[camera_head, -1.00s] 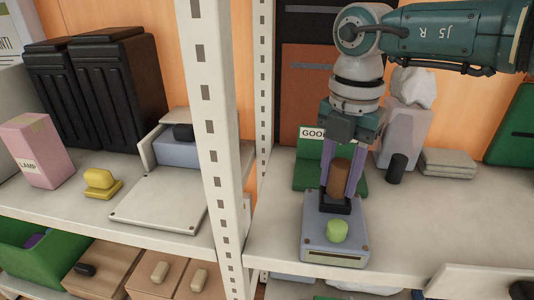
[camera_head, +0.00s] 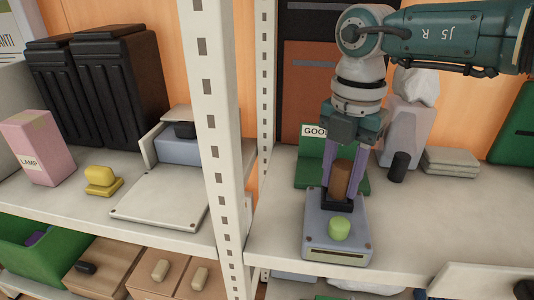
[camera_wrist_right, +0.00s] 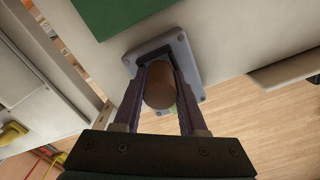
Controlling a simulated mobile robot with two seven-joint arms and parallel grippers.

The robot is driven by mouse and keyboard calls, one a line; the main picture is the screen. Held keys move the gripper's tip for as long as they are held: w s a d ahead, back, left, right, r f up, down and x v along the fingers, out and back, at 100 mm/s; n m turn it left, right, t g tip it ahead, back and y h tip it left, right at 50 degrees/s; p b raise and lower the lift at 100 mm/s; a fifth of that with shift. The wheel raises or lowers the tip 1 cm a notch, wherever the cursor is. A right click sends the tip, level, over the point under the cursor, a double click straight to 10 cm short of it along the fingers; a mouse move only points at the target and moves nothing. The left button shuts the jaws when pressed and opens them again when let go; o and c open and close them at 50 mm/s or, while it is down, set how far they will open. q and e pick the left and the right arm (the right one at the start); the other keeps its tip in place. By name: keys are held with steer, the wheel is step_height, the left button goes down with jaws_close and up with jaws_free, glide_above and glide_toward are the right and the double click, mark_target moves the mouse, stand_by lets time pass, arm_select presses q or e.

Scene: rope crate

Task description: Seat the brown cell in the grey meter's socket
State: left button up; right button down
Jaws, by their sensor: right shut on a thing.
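The brown cell (camera_head: 341,180) stands roughly upright between the purple fingers of my right gripper (camera_head: 342,182), which is shut on it. Its lower end is at the black socket (camera_head: 337,205) of the grey meter (camera_head: 317,228); I cannot tell how deep it sits. The meter lies on the right shelf and has a light green knob (camera_head: 339,229) at its front. In the right wrist view, the cell (camera_wrist_right: 159,86) is between the fingers (camera_wrist_right: 160,105), over the meter (camera_wrist_right: 188,68). The fingers and cell hide part of the socket. My left gripper is not in view.
Behind the meter is a green stand (camera_head: 310,172) with a label. A dark cylinder (camera_head: 399,166) and a stacked grey slab (camera_head: 451,161) stand to its right. A perforated white post (camera_head: 217,150) rises to the left. The shelf right of the meter is clear.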

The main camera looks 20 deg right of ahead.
steer(key=shift+f, duration=0.25)
steer(key=shift+r, duration=0.15)
steer(key=shift+r+p, duration=0.45)
steer(key=shift+p, duration=0.05)
stand_by(0.7)
stand_by(0.4)
steer(key=shift+f+b, duration=0.4)
steer(key=shift+f, duration=0.25)
stand_by(0.4)
steer(key=shift+r, duration=0.1)
steer(key=shift+r+p, duration=0.55)
steer(key=shift+p, duration=0.15)
